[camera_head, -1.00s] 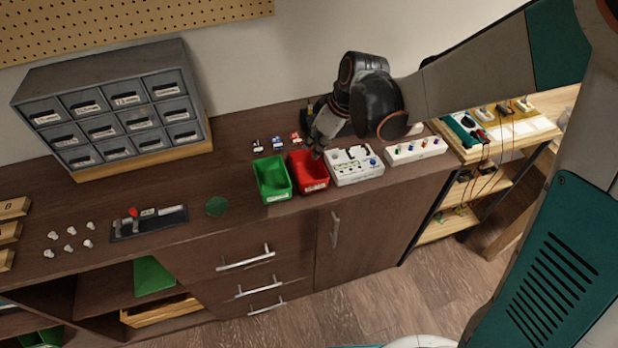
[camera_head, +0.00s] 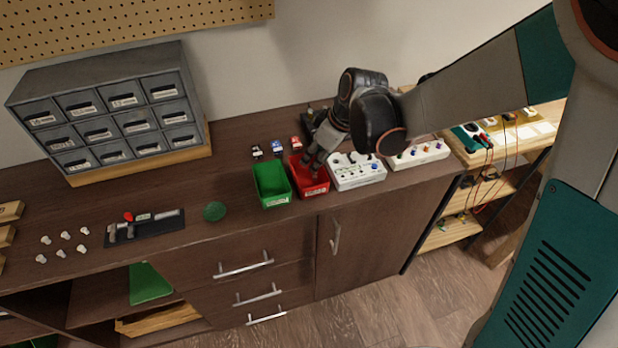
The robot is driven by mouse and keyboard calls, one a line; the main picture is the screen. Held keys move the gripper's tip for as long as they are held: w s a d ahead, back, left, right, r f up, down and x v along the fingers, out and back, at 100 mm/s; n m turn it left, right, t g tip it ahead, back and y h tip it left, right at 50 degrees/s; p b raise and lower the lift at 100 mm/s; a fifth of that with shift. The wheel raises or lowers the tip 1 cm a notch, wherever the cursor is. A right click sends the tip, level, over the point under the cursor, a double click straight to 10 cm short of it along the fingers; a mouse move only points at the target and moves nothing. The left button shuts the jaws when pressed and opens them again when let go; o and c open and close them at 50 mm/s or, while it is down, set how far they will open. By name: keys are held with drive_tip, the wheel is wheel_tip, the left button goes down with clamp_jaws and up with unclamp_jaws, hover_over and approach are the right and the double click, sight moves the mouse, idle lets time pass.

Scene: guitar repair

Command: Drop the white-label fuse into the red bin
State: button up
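A red bin (camera_head: 311,189) stands near the front edge of the brown worktop. My gripper (camera_head: 312,166) points down over its back part, with the fingertips at or just inside the opening. The finger gap is too small and dark to judge, and I cannot see whether anything is held. Three small dark pieces stand in a row behind the bins: one with a white top (camera_head: 257,152), one with blue (camera_head: 277,146) and one with red (camera_head: 296,143). The white-topped one may be the white-label fuse; its label is too small to read.
A green bin (camera_head: 272,184) stands directly left of the red bin. White boxes with knobs (camera_head: 357,172) and (camera_head: 417,155) stand on its right. A grey drawer cabinet (camera_head: 110,112) stands at the back left. The worktop around the green disc (camera_head: 215,211) is mostly clear.

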drive_tip(key=shift+r, duration=0.1)
drive_tip(key=v, duration=1.2)
drive_tip(key=shift+s, duration=0.15)
drive_tip(key=s+d+r+m+t+h, duration=0.1)
drive_tip(key=s+d+m+t, duration=0.1)
drive_tip(key=s+d+m, duration=0.3)
drive_tip(key=s+d+r+m+t+h, duration=0.1)
drive_tip(key=s+d+m, duration=0.5)
drive_tip(key=s, duration=0.6)
drive_tip(key=shift+s+d+t+h, duration=0.2)
drive_tip(key=shift+d+t+h, duration=0.5)
drive_tip(key=shift+t+h, duration=0.1)
drive_tip(key=shift+c, duration=0.5)
idle(0.9)
